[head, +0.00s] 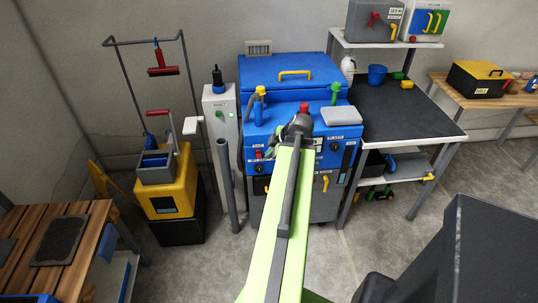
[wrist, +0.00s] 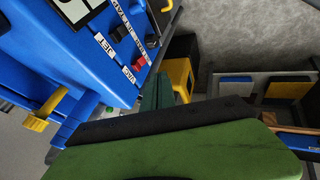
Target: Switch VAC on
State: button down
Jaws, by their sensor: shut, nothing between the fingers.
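The blue machine (head: 285,118) stands in the middle of the head view. In the wrist view its blue panel (wrist: 70,52) fills the upper left. A white label there reads VAC (wrist: 128,74), with a small red switch (wrist: 139,64) beside it. I cannot tell which way that switch is set. My gripper (head: 300,124) is in front of the machine's panel, shut and empty. In the wrist view its green and black parts cross the bottom. Contact with the panel is not clear, and the arm hides part of the machine's front in the head view.
A yellow handle (wrist: 45,108) sticks out at left. A yellow bucket cart (head: 165,190) and grey post (head: 228,185) stand left of the machine; a dark-topped table (head: 400,115) stands right.

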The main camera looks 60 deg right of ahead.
aim_at(261, 155)
jog(key=w+d+f+b, duration=0.1)
jog(key=w+f+b, duration=0.1)
jog(key=w+d+f+b, duration=0.2)
jog(key=f, duration=0.1)
jog(key=w+d+f+b, duration=0.1)
jog(key=w+f+b, duration=0.1)
jog(key=shift+w+d+f+b, duration=0.25)
jog(key=shift+w+f+b, duration=0.1)
jog(key=shift+b, duration=0.05)
